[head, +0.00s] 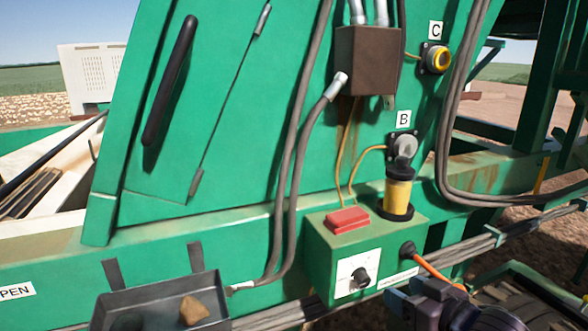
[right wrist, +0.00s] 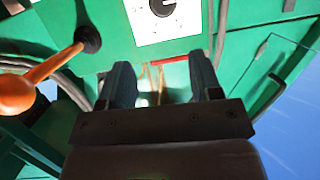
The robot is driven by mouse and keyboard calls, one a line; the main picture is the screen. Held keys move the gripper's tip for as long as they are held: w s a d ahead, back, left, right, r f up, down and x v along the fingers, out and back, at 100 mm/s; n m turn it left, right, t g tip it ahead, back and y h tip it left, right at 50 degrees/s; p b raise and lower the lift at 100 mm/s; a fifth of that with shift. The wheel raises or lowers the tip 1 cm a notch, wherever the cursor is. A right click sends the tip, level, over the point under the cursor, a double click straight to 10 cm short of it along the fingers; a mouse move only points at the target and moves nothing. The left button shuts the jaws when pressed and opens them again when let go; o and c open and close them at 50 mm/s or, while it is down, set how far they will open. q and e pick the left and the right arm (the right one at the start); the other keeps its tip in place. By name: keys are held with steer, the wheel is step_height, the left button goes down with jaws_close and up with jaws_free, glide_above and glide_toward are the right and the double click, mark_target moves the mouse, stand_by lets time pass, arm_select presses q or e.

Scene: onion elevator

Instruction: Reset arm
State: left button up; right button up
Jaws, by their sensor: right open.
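My right gripper (head: 404,300) is at the bottom right of the head view, in front of the green control box (head: 318,262) and just below the orange-handled lever (head: 437,273). In the right wrist view my right gripper (right wrist: 162,78) has its two dark fingers apart with nothing between them. That view also shows the box's white dial plate (right wrist: 160,22) with a black knob, and the lever's large orange handle (right wrist: 18,92) at the left. My left gripper is in neither view.
A red button block (head: 347,219) and a black-and-yellow cylinder (head: 398,193) stand on the box. Sockets labelled B (head: 403,147) and C (head: 436,59) are above. A dark tray (head: 150,295) holding a brown lump hangs at lower left. Cables run down the green panel.

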steer(key=s+d+f+t+h+b, duration=0.1)
steer(key=s+d+f+h, duration=0.1)
steer(key=f, duration=0.6)
steer(key=s+d+f+t+h, duration=0.1)
steer(key=s+d+f+h, duration=0.15)
steer(key=f, duration=0.55)
steer(key=s+d+f+m+g+h+b, duration=0.1)
steer(key=s+f+m+g+h, duration=0.1)
steer(key=s+f, duration=1.1)
steer(key=shift+s+f+m+g, duration=0.35)
steer(key=shift+s+m+g, duration=0.15)
steer(key=shift+m+g, duration=0.3)
